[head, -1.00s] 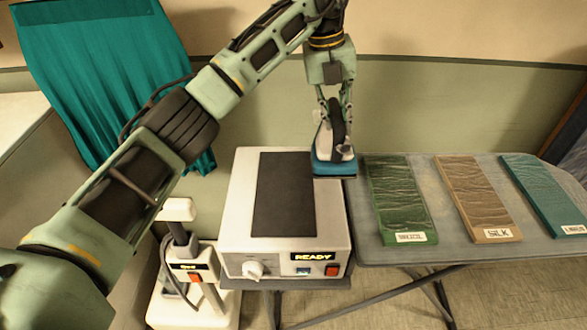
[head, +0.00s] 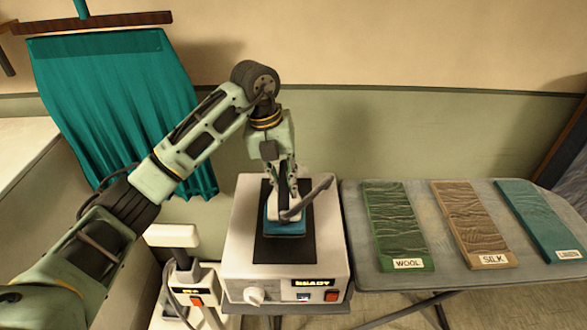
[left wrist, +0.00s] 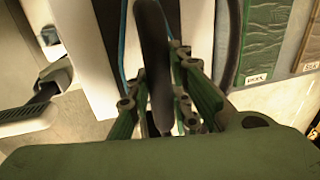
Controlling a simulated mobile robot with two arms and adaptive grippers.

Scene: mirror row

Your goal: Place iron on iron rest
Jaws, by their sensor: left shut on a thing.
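The iron (head: 285,228), with a teal base, white body and dark handle, is over the dark pad (head: 285,251) on top of the white iron rest (head: 240,262). The rest's front has a knob, a red switch and a lit READY display. My left gripper (head: 280,188) points down, shut on the iron's handle. In the left wrist view the dark handle (left wrist: 153,60) runs between the gripper's fingers (left wrist: 160,112). I cannot tell whether the iron's sole touches the pad. My right gripper is out of view.
An ironing board (head: 350,240) stands to the right with green WOOL (head: 395,225), brown SILK (head: 472,225) and teal (head: 540,222) fabric strips. A white device (head: 172,236) with a red switch stands left of the rest. A teal cloth (head: 115,100) hangs behind my left arm.

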